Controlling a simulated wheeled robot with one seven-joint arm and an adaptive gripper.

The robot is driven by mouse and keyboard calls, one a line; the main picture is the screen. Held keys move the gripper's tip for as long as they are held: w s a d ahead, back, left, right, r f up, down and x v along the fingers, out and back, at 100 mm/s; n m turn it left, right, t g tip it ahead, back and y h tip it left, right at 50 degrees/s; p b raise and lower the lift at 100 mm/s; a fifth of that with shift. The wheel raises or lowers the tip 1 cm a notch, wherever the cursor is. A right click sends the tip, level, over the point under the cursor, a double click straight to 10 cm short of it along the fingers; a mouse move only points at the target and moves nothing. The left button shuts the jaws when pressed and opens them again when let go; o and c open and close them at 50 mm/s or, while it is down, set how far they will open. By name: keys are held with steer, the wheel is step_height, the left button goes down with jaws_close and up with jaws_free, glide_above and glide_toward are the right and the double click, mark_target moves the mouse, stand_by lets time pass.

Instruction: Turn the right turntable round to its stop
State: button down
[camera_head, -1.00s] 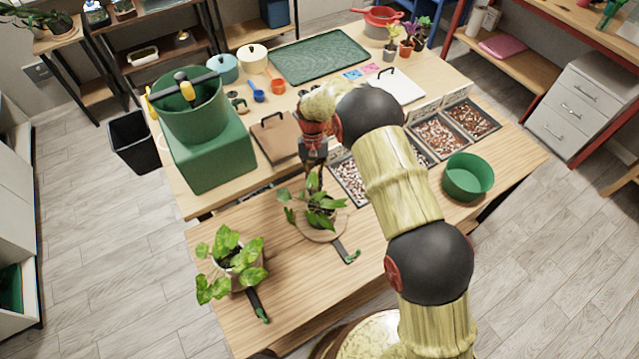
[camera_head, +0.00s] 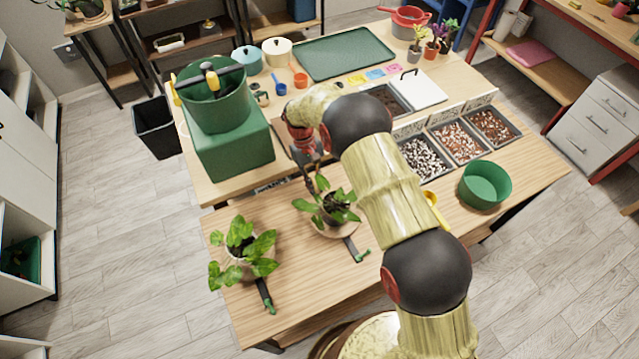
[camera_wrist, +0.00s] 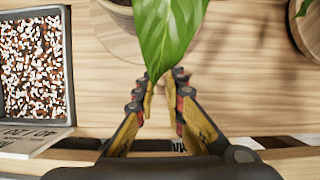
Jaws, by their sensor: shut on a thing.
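The right turntable (camera_head: 350,230) is a pale round wooden disc on the front table, with a potted leafy plant (camera_head: 333,210) on it. Its black handle (camera_head: 355,248) with a green tip points to the front right. My gripper (camera_head: 311,186) reaches down at the disc's far left side. In the wrist view my gripper (camera_wrist: 165,80) has a large green leaf (camera_wrist: 168,35) of this plant at its fingertips. The jaws appear shut on that leaf; the leaf hides part of the contact. The disc (camera_wrist: 115,38) shows at the top of the wrist view.
The left turntable's plant (camera_head: 240,255) and its green-tipped handle (camera_head: 265,295) stand to the left. Pebble bins (camera_head: 458,140) and a green bowl (camera_head: 485,185) lie to the right. A green box (camera_head: 230,150) carrying a green pot (camera_head: 213,103) stands behind left. The table front is mostly clear.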

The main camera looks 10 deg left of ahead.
steer(key=shift+s+a+n+t+h+p, duration=0.3)
steer(key=shift+s+a+n, duration=0.3)
steer(key=shift+s+n, duration=0.3)
steer(key=shift+s+a+n+t+h+p, duration=0.25)
steer(key=shift+s+a+n, duration=0.35)
steer(key=shift+n, duration=0.4)
steer(key=shift+s+a+n+t+h+p, duration=0.2)
steer(key=shift+s+n+t, duration=0.05)
steer(key=shift+s+n, duration=0.5)
steer(key=shift+s+a+n+t+h+p, duration=0.15)
steer(key=shift+s+a+n+t, duration=0.05)
steer(key=shift+s+n, duration=0.5)
steer(key=shift+n, duration=0.25)
steer(key=c, duration=1.8)
jaws_free()
steer(key=shift+c, duration=0.2)
steer(key=v, duration=1.2)
